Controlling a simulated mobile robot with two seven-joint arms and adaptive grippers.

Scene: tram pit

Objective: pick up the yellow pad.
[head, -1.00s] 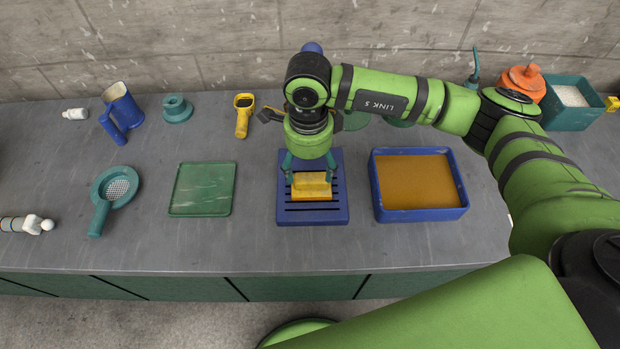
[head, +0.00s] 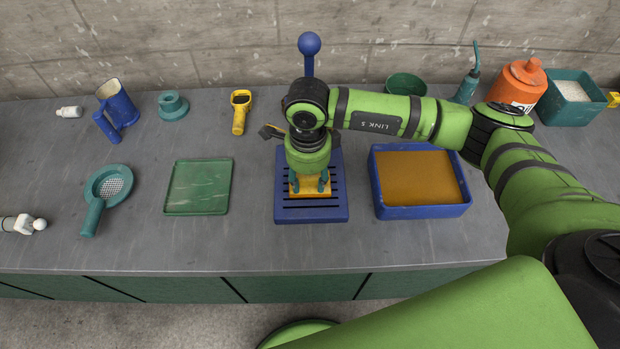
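The yellow pad (head: 309,190) lies on a blue slatted tray (head: 311,214) in the middle of the bench. My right gripper (head: 309,182) points down over the pad, and its body hides the pad's far part. Its two teal fingertips are apart, with yellow showing between them and at their outer sides. I cannot tell whether the fingers press on the pad.
A blue tray with a brown fill (head: 420,212) stands close on the right, a green flat tray (head: 197,188) on the left. The bench front is clear.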

